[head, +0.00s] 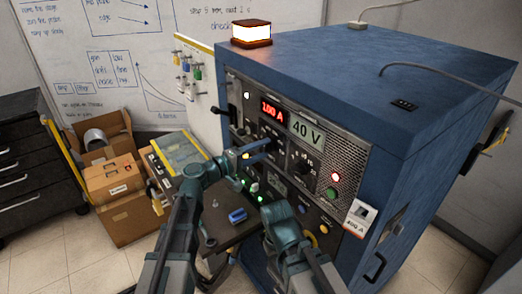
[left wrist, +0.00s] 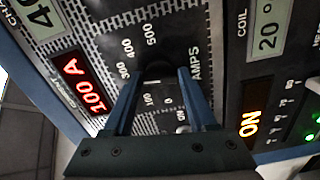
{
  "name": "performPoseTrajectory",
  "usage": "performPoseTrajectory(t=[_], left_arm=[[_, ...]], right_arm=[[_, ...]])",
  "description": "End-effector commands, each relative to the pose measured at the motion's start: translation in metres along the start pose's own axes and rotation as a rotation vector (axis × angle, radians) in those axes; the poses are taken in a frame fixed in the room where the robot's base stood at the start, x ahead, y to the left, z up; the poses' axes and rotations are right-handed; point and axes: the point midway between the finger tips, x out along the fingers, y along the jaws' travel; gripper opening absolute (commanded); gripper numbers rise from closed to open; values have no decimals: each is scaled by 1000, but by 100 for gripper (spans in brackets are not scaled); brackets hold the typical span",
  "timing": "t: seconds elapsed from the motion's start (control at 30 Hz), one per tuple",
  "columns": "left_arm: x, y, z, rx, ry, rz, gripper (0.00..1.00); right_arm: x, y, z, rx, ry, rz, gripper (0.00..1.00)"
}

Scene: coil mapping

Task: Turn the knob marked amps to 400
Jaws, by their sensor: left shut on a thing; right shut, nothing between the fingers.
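The amps knob (left wrist: 158,74) is dark and sits on the panel between the fingers of my left gripper (left wrist: 160,82) in the left wrist view. Printed numbers from 0 to 500 ring it, with AMPS on its right. Which mark it points to is hidden by the fingers. In the head view my left gripper (head: 262,151) reaches the panel below the red display (head: 273,111), which reads 100 A. My right gripper (head: 274,212) is shut and empty, low in front of the panel; its fingertips are hard to make out.
The blue cabinet (head: 400,60) carries a 40 V display (head: 306,132), another knob (head: 301,163) and several lit buttons. Cardboard boxes (head: 118,200) and a dark drawer unit (head: 35,155) stand at the left.

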Motion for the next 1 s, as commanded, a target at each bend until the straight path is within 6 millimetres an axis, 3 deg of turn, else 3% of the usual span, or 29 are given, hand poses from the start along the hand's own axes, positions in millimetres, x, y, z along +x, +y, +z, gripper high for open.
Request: performPoseTrajectory(t=[0.6,1.0], left_arm=[[-1,-4,0,552,-3,-3,2],[-1,-5,0,744,-5,-3,2]], right_arm=[[3,0,0,0,0,0,0],[4,0,0,0,0,0,0]])
